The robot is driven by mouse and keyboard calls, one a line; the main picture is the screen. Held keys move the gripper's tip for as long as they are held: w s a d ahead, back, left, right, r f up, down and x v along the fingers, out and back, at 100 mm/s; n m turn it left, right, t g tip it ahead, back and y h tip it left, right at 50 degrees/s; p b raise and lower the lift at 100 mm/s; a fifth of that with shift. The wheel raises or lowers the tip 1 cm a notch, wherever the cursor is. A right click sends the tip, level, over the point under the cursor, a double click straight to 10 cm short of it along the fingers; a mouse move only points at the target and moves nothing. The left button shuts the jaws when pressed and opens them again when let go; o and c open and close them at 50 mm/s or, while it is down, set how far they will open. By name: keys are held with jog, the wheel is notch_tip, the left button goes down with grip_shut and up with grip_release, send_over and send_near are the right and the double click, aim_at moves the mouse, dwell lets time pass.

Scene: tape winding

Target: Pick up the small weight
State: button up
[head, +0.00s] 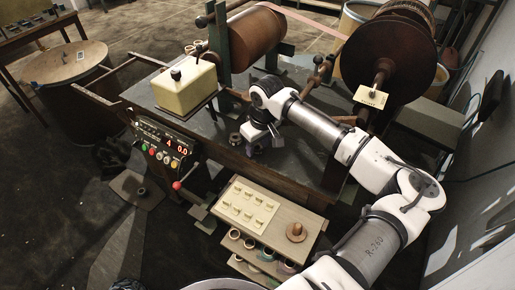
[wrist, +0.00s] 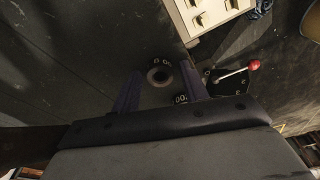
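A small dark round weight (wrist: 160,76) with a pale centre and white markings shows in the wrist view, on the grey bench top (wrist: 85,40). It appears between the two spread fingers of my gripper (wrist: 160,80), with gaps on both sides. A second dark piece with white digits (wrist: 181,99) lies close to the right finger, partly hidden. In the head view my gripper (head: 262,142) points down low over the bench, and its fingertips are hard to make out. A small dark ring-shaped piece (head: 235,138) sits just left of it. How far the fingertips are above the bench is unclear.
A control panel with a red-knobbed lever (head: 177,186) stands at the bench's front left. A cream box (head: 185,84) and a brown drum (head: 257,40) are behind. A large reel (head: 388,55) stands at the right. A switch board (head: 246,203) is in front, below.

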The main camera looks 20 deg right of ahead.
jog(key=c, duration=0.8)
jog(key=shift+r, duration=0.1)
jog(key=shift+c, duration=0.2)
